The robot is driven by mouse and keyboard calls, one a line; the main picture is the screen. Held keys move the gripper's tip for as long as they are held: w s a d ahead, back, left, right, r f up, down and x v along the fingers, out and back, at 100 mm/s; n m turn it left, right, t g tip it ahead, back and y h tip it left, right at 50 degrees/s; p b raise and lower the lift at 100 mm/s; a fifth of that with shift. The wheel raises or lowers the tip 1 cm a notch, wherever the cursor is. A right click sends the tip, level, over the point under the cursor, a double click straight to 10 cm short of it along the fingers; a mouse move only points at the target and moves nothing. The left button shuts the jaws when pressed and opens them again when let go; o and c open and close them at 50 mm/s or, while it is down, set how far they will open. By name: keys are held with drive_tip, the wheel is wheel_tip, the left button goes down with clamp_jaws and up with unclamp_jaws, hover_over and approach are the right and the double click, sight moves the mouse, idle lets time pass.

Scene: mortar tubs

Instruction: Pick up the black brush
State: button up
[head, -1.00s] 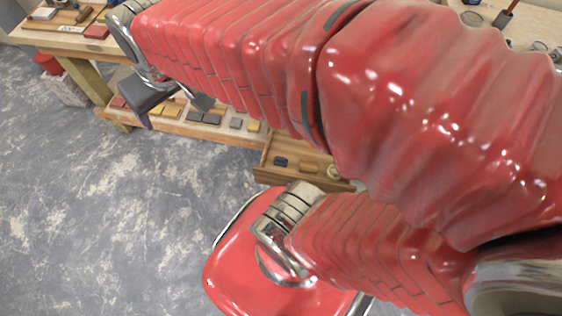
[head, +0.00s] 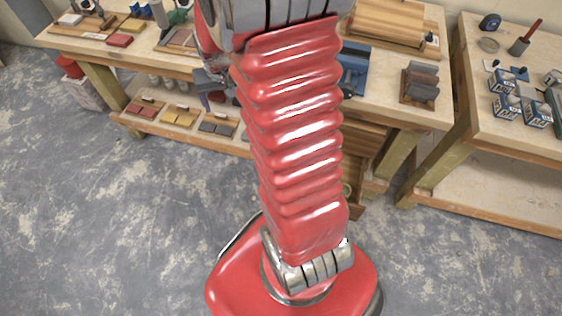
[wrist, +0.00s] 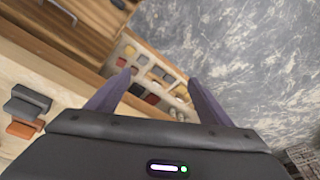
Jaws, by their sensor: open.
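I cannot pick out a black brush for certain in either view. My gripper (wrist: 159,77) is open and empty in the wrist view, with its two purple fingers apart. Past the fingertips lies a low shelf with several small coloured blocks (wrist: 150,85). In the head view my arm hides most of the gripper; a purple finger shows at the left edge of the arm, above the lower shelf (head: 150,125). A dark piece with a red handle (head: 524,40) stands on the right bench; I cannot tell what it is.
The left bench (head: 385,110) carries a wooden box (head: 388,22), a blue tool (head: 354,70) and stacked grey blocks (head: 420,82). The right bench (head: 480,125) holds several small boxes (head: 506,106) and a tape measure (head: 490,22). The grey floor (head: 90,220) is clear at left.

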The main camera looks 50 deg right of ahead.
drive_tip(key=s+d+f+m+g, duration=0.1)
drive_tip(key=s+d+f+m, duration=0.1)
drive_tip(key=d+f, duration=0.55)
drive_tip(key=s+d+f+m+g, duration=0.1)
drive_tip(key=d+f, duration=0.3)
drive_tip(key=f, duration=0.7)
drive_tip(key=s+d+f+m, duration=0.1)
drive_tip(key=s+f, duration=0.2)
drive_tip(key=f, duration=0.3)
drive_tip(key=s+d+f+m, duration=0.1)
drive_tip(key=s+f, duration=0.3)
drive_tip(key=f, duration=0.3)
drive_tip(key=s+d+f+m+y, duration=0.1)
drive_tip(key=s+d+f, duration=0.1)
drive_tip(key=f, duration=0.4)
drive_tip(key=shift+s+f+m+g, duration=0.3)
drive_tip(key=shift+s+f, duration=0.1)
drive_tip(key=shift+s, duration=0.5)
drive_tip(key=shift+f, duration=4.3)
drive_tip(key=shift+w+d+f, duration=0.1)
drive_tip(key=shift+f, duration=1.2)
drive_tip(key=shift+w+d+f, duration=0.1)
drive_tip(key=shift+f, duration=1.2)
